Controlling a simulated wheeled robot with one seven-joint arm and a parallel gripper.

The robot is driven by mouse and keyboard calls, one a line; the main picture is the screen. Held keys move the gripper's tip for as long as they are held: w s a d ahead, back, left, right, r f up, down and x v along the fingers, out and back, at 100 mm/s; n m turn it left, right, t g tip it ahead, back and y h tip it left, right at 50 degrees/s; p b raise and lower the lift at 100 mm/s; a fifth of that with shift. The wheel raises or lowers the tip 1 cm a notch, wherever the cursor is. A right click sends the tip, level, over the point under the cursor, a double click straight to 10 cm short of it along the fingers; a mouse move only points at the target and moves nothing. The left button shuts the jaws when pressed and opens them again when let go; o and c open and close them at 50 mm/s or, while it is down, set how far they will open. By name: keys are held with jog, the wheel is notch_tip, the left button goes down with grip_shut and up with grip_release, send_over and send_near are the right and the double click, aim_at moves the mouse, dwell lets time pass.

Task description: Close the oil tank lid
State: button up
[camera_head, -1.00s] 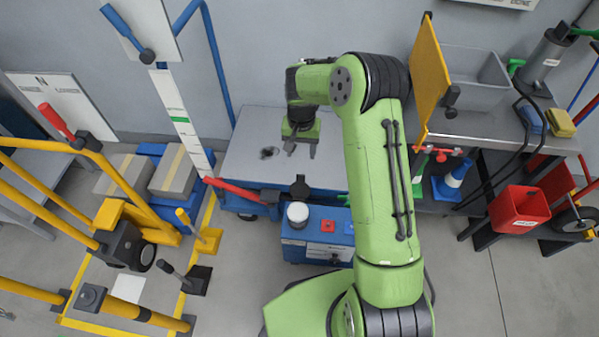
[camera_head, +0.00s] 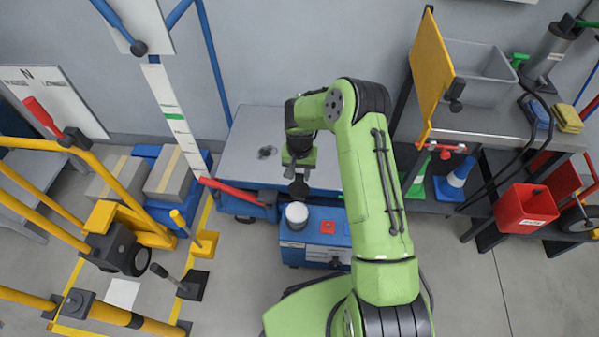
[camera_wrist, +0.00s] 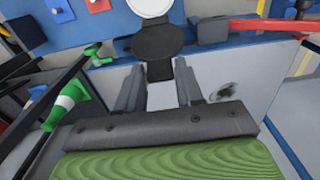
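The oil tank is a blue box (camera_head: 320,243) with a round white-topped opening (camera_head: 297,213); the white opening also shows at the top of the wrist view (camera_wrist: 150,7). Its black round lid (camera_head: 299,187) stands open on the far side of the opening. In the wrist view the lid (camera_wrist: 158,42) lies just ahead of the fingertips, roughly centred between them. My gripper (camera_head: 298,168) is just behind the lid. Whether a fingertip touches the lid, I cannot tell.
A red bar (camera_head: 232,191) sticks out left of the tank. A red button (camera_head: 328,227) sits on its top. A grey platform (camera_head: 245,155) lies behind.

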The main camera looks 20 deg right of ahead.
grip_shut()
